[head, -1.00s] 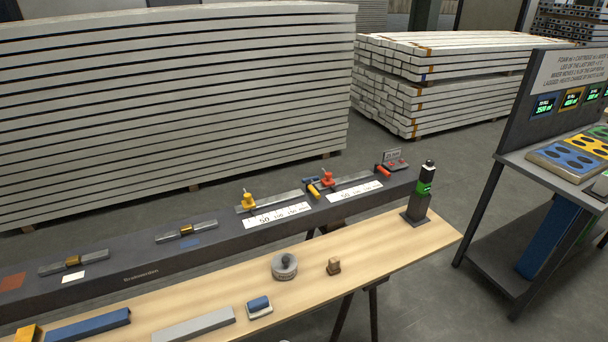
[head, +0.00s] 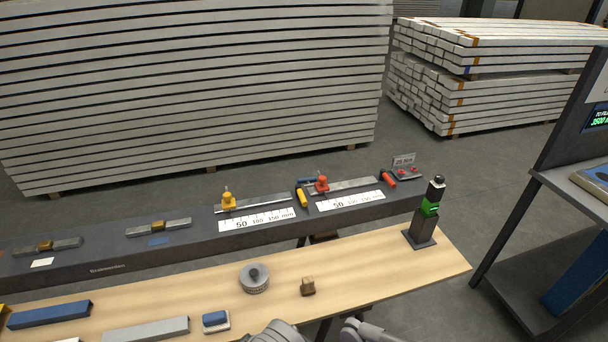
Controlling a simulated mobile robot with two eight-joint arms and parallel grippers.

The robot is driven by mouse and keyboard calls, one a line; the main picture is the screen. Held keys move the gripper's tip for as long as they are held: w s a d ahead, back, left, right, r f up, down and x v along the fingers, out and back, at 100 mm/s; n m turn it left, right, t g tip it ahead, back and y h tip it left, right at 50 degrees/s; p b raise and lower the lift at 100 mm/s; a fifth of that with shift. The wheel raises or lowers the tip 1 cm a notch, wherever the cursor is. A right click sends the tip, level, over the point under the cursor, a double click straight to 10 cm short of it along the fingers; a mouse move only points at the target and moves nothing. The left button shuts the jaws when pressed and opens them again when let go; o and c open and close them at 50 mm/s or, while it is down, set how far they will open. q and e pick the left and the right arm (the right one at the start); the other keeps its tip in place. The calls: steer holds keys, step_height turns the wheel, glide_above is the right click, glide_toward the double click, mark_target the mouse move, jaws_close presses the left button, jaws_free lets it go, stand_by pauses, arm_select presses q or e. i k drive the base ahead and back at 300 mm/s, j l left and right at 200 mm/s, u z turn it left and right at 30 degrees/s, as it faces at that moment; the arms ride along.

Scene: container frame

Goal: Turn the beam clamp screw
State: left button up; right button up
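A yellow clamp-like slider (head: 229,202) sits on a metal rail with a millimetre scale on the dark beam (head: 190,238). A red slider (head: 322,184) sits on a similar rail to its right. A dark upright post with a green band (head: 430,210) stands at the right end of the wooden bench. I cannot tell which part is the beam clamp screw. Grey rounded parts of my arms show at the bottom edge, in front of the bench. Neither gripper shows.
The wooden bench (head: 375,268) holds a round grey weight (head: 254,278), a small brown block (head: 308,286), a blue-topped block (head: 215,320) and long bars. A dark stand (head: 545,190) is at the right. Stacked beams (head: 200,85) fill the back. The bench's right part is mostly clear.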

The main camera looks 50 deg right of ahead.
mark_target(310, 180)
steer(key=k+l+u, duration=0.3)
steer(key=l, duration=0.45)
steer(key=k+l+u, duration=0.3)
steer(key=l, duration=0.4)
steer(key=k+l+u, duration=0.3)
steer(key=k+l, duration=0.15)
steer(key=l, duration=0.15)
steer(key=k+l+u, duration=0.3)
steer(key=k+l, duration=0.15)
steer(key=k+l+u, duration=0.45)
steer(key=k+l, duration=0.3)
steer(key=l+u, duration=0.1)
steer(key=l, duration=0.45)
steer(key=k+l+u, duration=0.1)
steer(key=l, duration=0.4)
steer(key=l+u, duration=0.35)
steer(key=l, duration=0.75)
steer(key=k+l, duration=0.25)
steer(key=l, duration=0.15)
steer(key=k+l, duration=0.25)
steer(key=l, duration=0.2)
steer(key=k+l, duration=0.25)
steer(key=l, duration=0.15)
steer(key=k+l, duration=0.2)
steer(key=l, duration=0.2)
